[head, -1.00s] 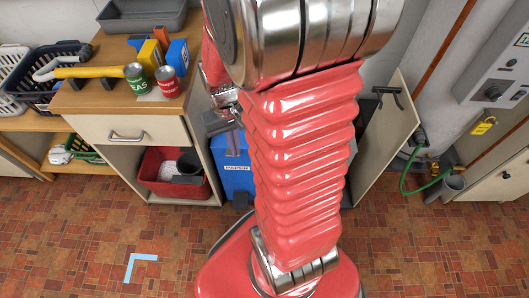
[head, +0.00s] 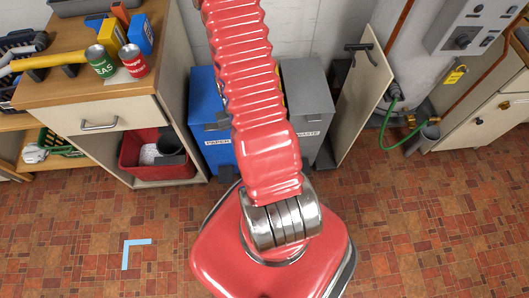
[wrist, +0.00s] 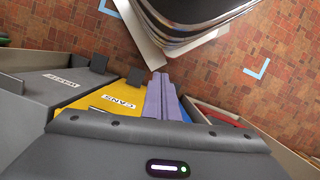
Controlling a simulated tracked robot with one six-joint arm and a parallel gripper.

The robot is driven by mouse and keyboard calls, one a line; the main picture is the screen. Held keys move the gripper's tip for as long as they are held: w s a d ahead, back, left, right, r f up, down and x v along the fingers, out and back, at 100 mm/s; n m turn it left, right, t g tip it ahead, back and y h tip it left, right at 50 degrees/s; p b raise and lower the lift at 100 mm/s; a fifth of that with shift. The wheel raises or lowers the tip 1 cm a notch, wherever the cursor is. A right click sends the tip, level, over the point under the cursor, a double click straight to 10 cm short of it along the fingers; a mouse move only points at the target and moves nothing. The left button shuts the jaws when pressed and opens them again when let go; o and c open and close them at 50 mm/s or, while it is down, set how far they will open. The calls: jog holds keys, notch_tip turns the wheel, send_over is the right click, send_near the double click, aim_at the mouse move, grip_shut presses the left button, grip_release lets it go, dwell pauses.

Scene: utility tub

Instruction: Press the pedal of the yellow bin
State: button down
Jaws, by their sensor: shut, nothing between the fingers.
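In the wrist view the yellow bin (wrist: 105,97) has a white CANS label and is partly covered by my gripper's body. Its dark pedal (wrist: 135,78) sticks out at the bin's foot above the floor. My gripper (wrist: 158,77) has lavender fingers, shut and empty. The fingertips are just to the right of the pedal in the picture. I cannot tell whether they touch it or how high they are. In the head view my arm hides the gripper, the pedal and nearly all of the yellow bin.
A blue PAPER bin (head: 207,112) stands left of my arm and a grey WASTE bin (head: 309,98) right of it. A drawer cabinet (head: 125,106) stands left, an open door panel (head: 357,95) right.

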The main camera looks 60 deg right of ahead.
jog(key=s+f+m, duration=0.1)
jog(key=s+f, duration=0.3)
jog(key=f, duration=0.6)
jog(key=s+f+m+t, duration=0.1)
jog(key=s+f, duration=0.2)
jog(key=f, duration=0.7)
jog(key=s+f+m, duration=0.1)
jog(key=s+f, duration=0.3)
jog(key=f, duration=0.6)
jog(key=w+d+f+t+h, duration=0.3)
jog(key=w+d+h, duration=0.1)
jog(key=d, duration=0.3)
jog(key=shift+w+d, duration=0.3)
jog(key=shift+w, duration=0.55)
jog(key=shift+f, duration=0.2)
jog(key=x, duration=1.2)
jog(key=shift+a+f, duration=0.1)
jog(key=shift+a, duration=0.15)
jog(key=shift+f, duration=0.8)
